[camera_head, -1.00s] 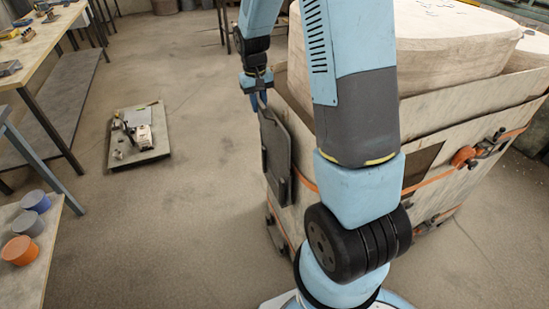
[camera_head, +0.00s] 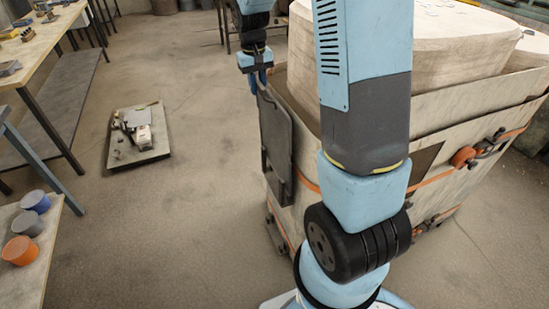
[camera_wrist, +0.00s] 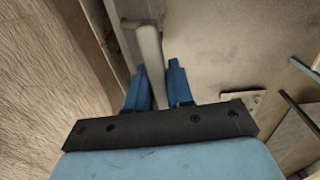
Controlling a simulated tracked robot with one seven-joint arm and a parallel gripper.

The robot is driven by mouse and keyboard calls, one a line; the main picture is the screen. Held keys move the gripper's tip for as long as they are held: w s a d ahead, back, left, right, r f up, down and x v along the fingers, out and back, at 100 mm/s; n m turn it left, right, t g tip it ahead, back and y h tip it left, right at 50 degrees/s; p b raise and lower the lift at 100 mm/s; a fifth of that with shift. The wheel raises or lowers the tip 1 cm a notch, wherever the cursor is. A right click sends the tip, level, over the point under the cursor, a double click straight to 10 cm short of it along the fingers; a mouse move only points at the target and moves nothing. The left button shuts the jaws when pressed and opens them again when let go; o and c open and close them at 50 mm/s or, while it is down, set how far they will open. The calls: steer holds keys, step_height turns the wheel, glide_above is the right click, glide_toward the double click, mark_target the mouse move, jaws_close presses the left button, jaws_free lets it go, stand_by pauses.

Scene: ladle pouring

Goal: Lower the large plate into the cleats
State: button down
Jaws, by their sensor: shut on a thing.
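The large plate (camera_head: 276,138) is a dark grey, upright panel at the left end face of the big wooden box. My gripper (camera_head: 257,82) is at its top edge in the head view. In the wrist view my gripper (camera_wrist: 157,68) has its two blue fingers on either side of a grey upright bar (camera_wrist: 149,45), which looks like the plate's grip, and is shut on it. A narrow dark strip by the plate's lower right side may be a cleat; I cannot tell.
The box (camera_head: 440,165) has orange straps and clamps and holds large pale rounded blocks (camera_head: 415,50). A low pallet with parts (camera_head: 138,135) lies on the floor to the left. Workbenches line the left, one with coloured tubs (camera_head: 28,228).

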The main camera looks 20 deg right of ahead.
steer(key=shift+r, duration=4.7)
